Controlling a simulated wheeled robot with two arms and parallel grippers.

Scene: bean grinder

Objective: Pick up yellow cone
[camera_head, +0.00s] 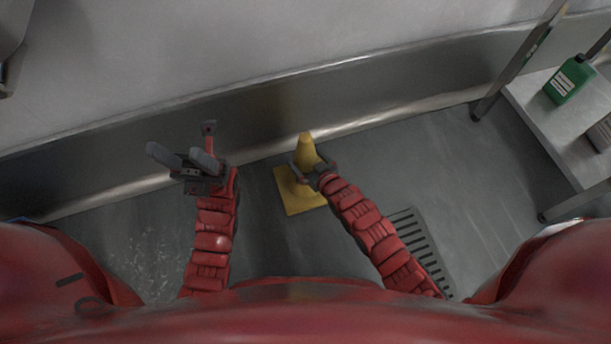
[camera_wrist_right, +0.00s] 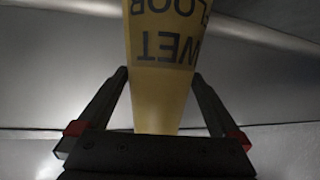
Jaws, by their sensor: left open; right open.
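The yellow cone (camera_head: 305,147) stands upright on its square base on the grey floor, near the wall, in the head view. In the right wrist view the cone (camera_wrist_right: 161,85) fills the middle, with upside-down "WET FLOOR" lettering. My right gripper (camera_head: 306,168) is open with its fingers on either side of the cone; in the wrist view a gap shows beside the fingers (camera_wrist_right: 161,82). Part of the cone's base is hidden behind my right gripper. My left gripper (camera_head: 180,158) is open and empty, to the left of the cone.
A metal shelf (camera_head: 550,115) with a green bottle (camera_head: 568,80) stands at the right. A steel wall skirting (camera_head: 400,95) runs behind the cone. A floor drain grate (camera_head: 420,243) lies right of my right arm. Pale specks are scattered on the floor at the left.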

